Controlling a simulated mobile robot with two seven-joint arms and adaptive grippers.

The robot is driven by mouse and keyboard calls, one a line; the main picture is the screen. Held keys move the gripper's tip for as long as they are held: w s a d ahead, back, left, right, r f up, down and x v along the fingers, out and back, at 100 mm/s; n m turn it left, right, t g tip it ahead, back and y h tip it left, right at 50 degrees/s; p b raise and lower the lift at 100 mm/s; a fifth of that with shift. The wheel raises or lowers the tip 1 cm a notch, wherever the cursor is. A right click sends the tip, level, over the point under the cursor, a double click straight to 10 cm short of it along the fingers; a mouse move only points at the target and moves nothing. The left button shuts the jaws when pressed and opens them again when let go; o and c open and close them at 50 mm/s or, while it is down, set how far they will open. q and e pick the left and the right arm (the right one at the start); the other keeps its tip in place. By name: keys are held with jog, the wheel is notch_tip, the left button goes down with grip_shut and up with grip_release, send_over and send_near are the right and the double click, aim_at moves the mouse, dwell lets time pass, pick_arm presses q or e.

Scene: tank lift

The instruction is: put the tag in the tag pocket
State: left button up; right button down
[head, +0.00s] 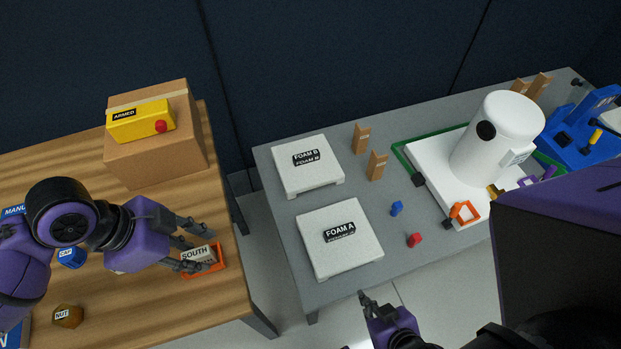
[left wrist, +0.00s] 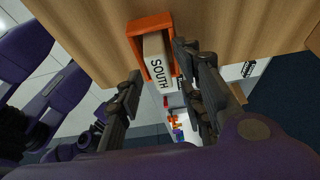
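The white tag (head: 197,255) marked SOUTH sits in a small orange holder (head: 219,259) near the right edge of the wooden table. Both also show in the left wrist view, the tag (left wrist: 157,62) inside the open-sided orange holder (left wrist: 148,24). My left gripper (head: 204,247) is open, its fingers on either side of the tag; I cannot tell if they touch it. My right gripper (head: 366,300) is low in front of the grey table; its finger opening is unclear. I cannot identify a tag pocket for certain; the white tank (head: 493,140) bears a small label plate (head: 517,157).
A cardboard box (head: 155,155) with a yellow ARMED unit (head: 140,121) stands behind my left arm. A blue CAP block (head: 71,257) and a NUT block (head: 68,316) lie nearby. FOAM A (head: 340,237) and FOAM B (head: 307,165) lie on the grey table. A gap separates the tables.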

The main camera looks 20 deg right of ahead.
pick_arm(q)
jog(key=p+v, duration=0.1)
jog(key=v, duration=1.1)
pick_arm(e)
jog(key=shift+w+a+r, duration=0.25)
jog(key=shift+w+r, duration=0.15)
jog(key=shift+w, duration=0.1)
pick_arm(q)
jog(key=shift+r, duration=0.15)
pick_arm(e)
jog(key=shift+w+r, duration=0.2)
jog(key=shift+w, duration=0.1)
